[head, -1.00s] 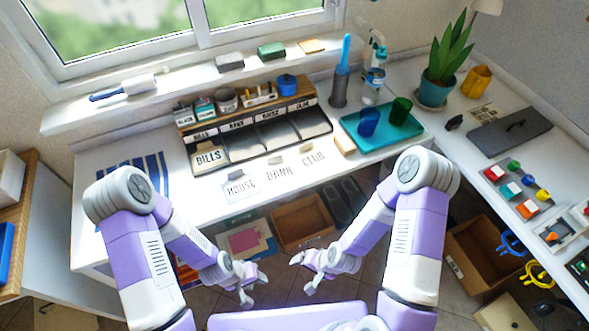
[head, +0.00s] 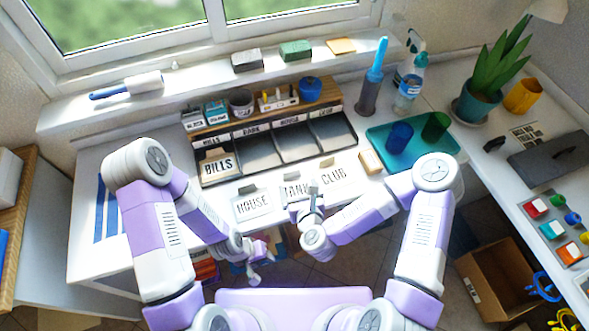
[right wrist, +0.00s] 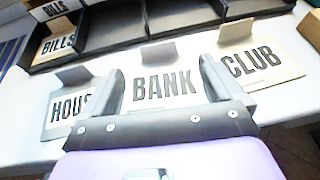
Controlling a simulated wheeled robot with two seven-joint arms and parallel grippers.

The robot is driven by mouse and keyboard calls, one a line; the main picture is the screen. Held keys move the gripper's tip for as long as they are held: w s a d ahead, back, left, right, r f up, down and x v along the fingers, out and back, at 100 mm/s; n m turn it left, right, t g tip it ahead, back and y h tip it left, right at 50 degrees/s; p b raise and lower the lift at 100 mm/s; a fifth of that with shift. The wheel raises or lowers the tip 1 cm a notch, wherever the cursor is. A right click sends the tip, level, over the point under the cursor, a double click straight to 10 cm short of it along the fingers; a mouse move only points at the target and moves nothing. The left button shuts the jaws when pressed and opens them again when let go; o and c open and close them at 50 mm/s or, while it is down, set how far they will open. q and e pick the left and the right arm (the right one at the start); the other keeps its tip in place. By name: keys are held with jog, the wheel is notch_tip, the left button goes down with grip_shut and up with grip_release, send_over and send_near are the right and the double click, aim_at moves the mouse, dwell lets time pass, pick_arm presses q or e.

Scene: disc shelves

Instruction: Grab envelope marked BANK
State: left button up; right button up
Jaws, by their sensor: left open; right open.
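The envelope marked BANK (right wrist: 163,84) lies flat on the white desk, between the HOUSE and CLUB envelopes. In the head view the BANK envelope (head: 297,189) is partly covered by my right gripper (head: 313,190). In the right wrist view my right gripper (right wrist: 160,85) is open, with one finger on each side of the word BANK; I cannot tell whether the fingers touch the desk or the envelope. My left gripper (head: 262,272) is open and empty, low in front of the desk edge.
The HOUSE envelope (head: 252,204) lies left of BANK and the CLUB envelope (head: 334,173) right. Behind them stands a black sorter (head: 284,167) with labelled slots; a BILLS envelope (head: 217,166) is in its left slot. A teal tray (head: 450,146) with cups stands to the right.

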aim_at(292, 173)
jog(key=shift+w, duration=0.35)
jog(key=b+x, duration=0.1)
jog(key=x, duration=0.2)
jog(key=b+x, duration=0.1)
jog(key=x, duration=0.2)
jog(key=shift+w+a, duration=0.2)
jog(key=shift+a, duration=0.1)
jog(key=shift+c, duration=0.2)
jog(key=c, duration=1.1)
